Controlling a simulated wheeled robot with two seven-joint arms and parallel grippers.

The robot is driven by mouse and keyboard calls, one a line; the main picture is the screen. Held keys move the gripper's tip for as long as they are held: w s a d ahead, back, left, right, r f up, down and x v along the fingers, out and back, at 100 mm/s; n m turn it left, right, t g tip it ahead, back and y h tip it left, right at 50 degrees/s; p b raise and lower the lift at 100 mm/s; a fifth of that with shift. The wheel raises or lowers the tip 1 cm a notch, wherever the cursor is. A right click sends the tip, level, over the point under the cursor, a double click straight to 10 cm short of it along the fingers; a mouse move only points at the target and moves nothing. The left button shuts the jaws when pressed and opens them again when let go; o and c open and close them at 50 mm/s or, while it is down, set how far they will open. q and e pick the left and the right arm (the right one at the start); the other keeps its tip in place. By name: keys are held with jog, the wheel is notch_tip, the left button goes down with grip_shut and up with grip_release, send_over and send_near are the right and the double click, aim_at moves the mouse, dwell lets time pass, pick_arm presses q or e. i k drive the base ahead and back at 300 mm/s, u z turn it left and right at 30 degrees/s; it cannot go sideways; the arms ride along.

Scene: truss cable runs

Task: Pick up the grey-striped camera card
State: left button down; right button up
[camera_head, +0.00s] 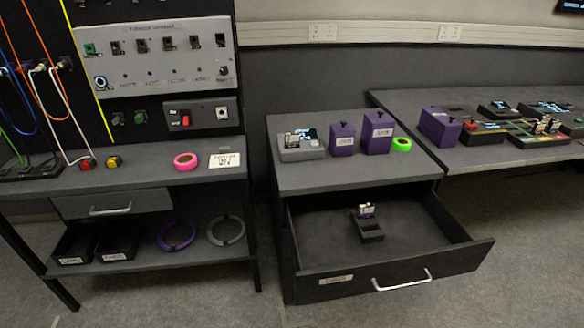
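A small pale card (366,210) stands upright in a dark card holder (370,232) inside the open drawer (415,262). The card is too small for me to make out a grey stripe, and its lower part is hidden in the holder. A grey device (301,150) with a small lit screen stands on the cabinet top, and small pale parts on it are too small to identify. Neither of my grippers is in view.
Two purple boxes (376,133) and a green tape roll (402,145) stand on the cabinet top (330,180). The left bench holds a pink tape roll (186,161). Most of the drawer floor is bare. The right table (470,155) carries several devices.

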aim_at(291, 140)
jog(key=u, duration=1.2)
jog(key=i, duration=0.85)
jog(key=z, duration=0.6)
jog(key=i, duration=0.6)
jog(key=z, duration=0.55)
